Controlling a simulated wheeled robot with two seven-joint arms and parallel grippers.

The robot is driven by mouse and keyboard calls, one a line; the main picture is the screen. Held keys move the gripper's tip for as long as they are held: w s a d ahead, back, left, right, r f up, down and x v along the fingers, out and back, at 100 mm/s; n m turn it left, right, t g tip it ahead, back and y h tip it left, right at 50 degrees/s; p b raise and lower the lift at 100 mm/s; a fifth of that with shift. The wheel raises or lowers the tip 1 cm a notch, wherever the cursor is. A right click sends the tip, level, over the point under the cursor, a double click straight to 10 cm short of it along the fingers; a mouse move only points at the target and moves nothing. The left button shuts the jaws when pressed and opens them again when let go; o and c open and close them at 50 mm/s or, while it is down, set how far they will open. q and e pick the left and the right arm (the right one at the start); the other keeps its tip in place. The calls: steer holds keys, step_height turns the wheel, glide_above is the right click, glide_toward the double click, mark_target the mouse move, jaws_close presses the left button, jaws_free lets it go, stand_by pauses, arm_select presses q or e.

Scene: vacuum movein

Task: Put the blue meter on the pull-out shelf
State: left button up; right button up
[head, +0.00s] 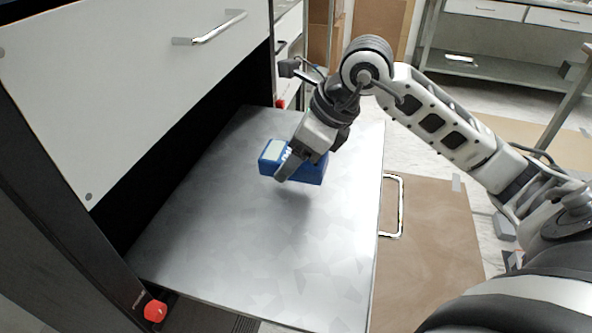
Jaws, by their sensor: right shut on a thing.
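The blue meter (312,174) is a blue box with a pale display, near the middle of the head view. My right gripper (289,166) reaches in from the upper right and is shut on the meter. The pull-out shelf (260,250) is a grey metal sheet extended from the cabinet. The meter is over the shelf's far half, with a shadow beneath it; I cannot tell for sure whether it touches the surface. The fingers hide part of the meter. My left gripper is not in view.
The white cabinet drawer (130,80) with a metal handle (215,28) stands above the shelf's left side. A handle (398,206) sticks out at the shelf's right edge. A red knob (155,311) is at the near left corner. The shelf's near half is bare.

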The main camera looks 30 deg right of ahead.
steer(key=shift+w+d+f, duration=0.15)
steer(key=shift+d+f, duration=0.05)
steer(key=shift+f, duration=0.8)
steer(key=shift+w+d+f, duration=0.1)
steer(key=shift+d+f, duration=0.05)
steer(key=shift+f, duration=0.8)
steer(key=shift+f+b, duration=0.15)
steer(key=shift+b, duration=0.15)
steer(key=o, duration=1.1)
steer(key=v, duration=1.2)
steer(key=shift+p, duration=0.3)
steer(key=shift+s, duration=0.1)
